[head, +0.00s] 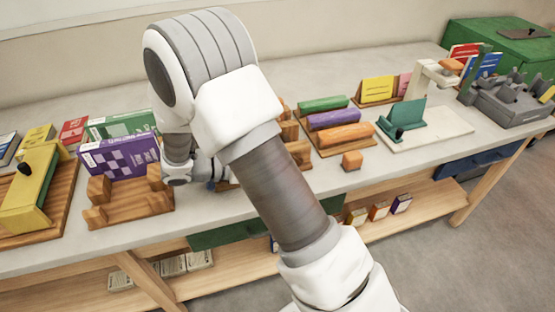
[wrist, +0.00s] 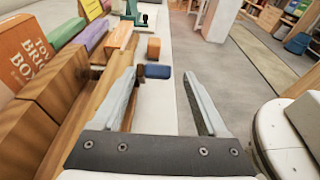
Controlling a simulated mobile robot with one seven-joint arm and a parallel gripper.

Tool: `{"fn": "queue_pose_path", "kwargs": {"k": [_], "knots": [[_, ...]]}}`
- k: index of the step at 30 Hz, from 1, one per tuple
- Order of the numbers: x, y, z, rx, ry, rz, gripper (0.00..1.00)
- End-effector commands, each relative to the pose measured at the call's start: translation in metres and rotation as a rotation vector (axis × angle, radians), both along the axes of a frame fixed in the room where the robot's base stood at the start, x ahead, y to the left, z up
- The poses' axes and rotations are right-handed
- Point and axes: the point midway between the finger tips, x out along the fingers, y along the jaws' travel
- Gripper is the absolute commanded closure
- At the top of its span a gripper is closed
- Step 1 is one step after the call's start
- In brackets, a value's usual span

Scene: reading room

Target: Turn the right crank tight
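A blue grip with a dark end (wrist: 157,72), which looks like a crank handle, shows in the wrist view. It lies between or just beyond my fingertips; I cannot tell if they touch it. A small blue piece also shows beside my wrist in the head view (head: 211,186). A wooden press (wrist: 60,95) holding a brown box lettered "TOY BRICK BOX" (wrist: 27,52) stands left of my fingers. My gripper (wrist: 160,80) is open; in the head view my arm hides its fingers. Another wooden press (head: 130,210) with a purple box (head: 118,157) stands to the left.
An orange wooden cube (head: 352,161) sits near the table's front edge. Behind it a rack holds green, purple and orange rolls (head: 334,118). A white board with a green device (head: 405,122) and a grey machine (head: 505,98) stand right. The floor in front is clear.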

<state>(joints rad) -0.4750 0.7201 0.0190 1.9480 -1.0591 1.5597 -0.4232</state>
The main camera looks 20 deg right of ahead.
Motion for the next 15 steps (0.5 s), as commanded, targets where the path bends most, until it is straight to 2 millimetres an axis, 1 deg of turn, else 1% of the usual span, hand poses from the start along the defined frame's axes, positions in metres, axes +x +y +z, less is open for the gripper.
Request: {"fn": "queue_pose_path", "kwargs": {"k": [15], "knots": [[0.0020, 0.0002, 0.0011, 0.002, -0.007, 0.002, 0.28]]}}
